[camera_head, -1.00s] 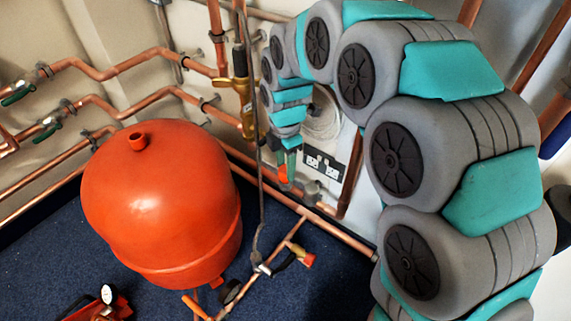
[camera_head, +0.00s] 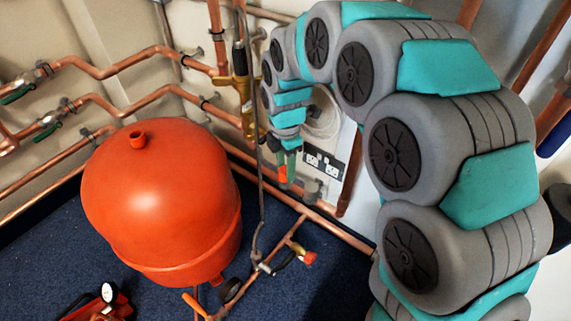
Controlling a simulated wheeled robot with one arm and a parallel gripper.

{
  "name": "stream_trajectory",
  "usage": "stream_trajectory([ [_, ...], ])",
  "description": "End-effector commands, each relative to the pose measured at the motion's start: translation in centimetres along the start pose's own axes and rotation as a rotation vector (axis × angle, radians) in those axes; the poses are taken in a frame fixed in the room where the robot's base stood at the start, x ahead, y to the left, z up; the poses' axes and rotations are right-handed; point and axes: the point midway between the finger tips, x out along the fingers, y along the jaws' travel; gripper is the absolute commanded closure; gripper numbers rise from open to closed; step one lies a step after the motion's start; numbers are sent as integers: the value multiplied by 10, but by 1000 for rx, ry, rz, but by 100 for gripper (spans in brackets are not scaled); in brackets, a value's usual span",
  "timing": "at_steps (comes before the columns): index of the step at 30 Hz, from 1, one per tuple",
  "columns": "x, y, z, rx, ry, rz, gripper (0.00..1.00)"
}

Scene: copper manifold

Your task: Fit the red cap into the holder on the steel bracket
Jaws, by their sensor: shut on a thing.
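My gripper (camera_head: 287,167) is at the end of my arm, small in the picture, pointing down in front of the wall pipes. It is shut on the red cap (camera_head: 282,174), whose orange-red side shows at the left of the jaws. A small greyish fitting (camera_head: 313,188) sits just right of and below the gripper, under the wall sockets. It may be the steel bracket with its holder, but it is too small to tell. The cap appears apart from it. The jaws hide part of the cap.
A large orange-red tank (camera_head: 160,205) stands at left on blue carpet (camera_head: 330,290). A brass valve (camera_head: 243,95) and a thin vertical hose (camera_head: 260,190) are just left of the gripper. Copper pipes (camera_head: 345,233) run below.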

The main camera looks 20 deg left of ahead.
Motion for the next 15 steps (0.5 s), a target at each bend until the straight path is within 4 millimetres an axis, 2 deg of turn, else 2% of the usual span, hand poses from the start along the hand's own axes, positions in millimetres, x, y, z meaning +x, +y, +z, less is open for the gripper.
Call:
stream_trajectory([
  [15,6,0,0,0,0,1,100],
])
